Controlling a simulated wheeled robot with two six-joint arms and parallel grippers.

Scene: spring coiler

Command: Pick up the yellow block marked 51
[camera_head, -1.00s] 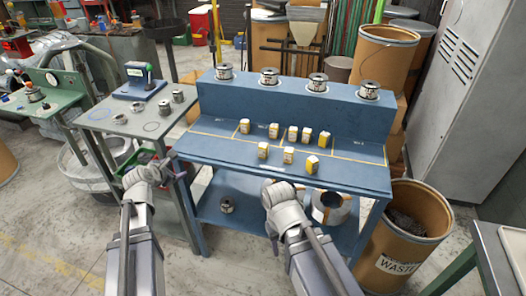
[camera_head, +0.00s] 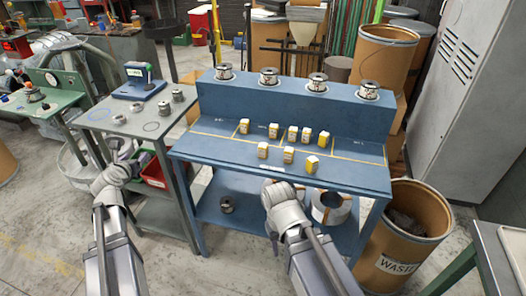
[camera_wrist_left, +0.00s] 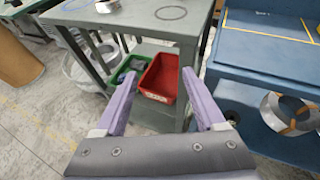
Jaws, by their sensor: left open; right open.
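Several small yellow blocks with white faces stand on the blue bench's top. In the head view they form a back row, from a left block (camera_head: 244,126) to a right block (camera_head: 324,139), and a front row, from a left block (camera_head: 263,150) to a right block (camera_head: 312,163). Their numbers are too small to read, so I cannot tell which is 51. My left gripper (camera_head: 127,152) is open and empty, left of the blue bench by the grey table's front. Its spread purple fingers show in the left wrist view (camera_wrist_left: 158,105). My right gripper (camera_head: 272,190) is at the blue bench's front edge, its fingers mostly hidden.
The blue bench (camera_head: 350,177) has a raised back shelf with several wire spools. The grey table (camera_head: 95,117) to its left holds metal rings and a stamp-like device. A red bin (camera_wrist_left: 160,78) sits below it. A waste drum (camera_head: 405,240) stands at the bench's right.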

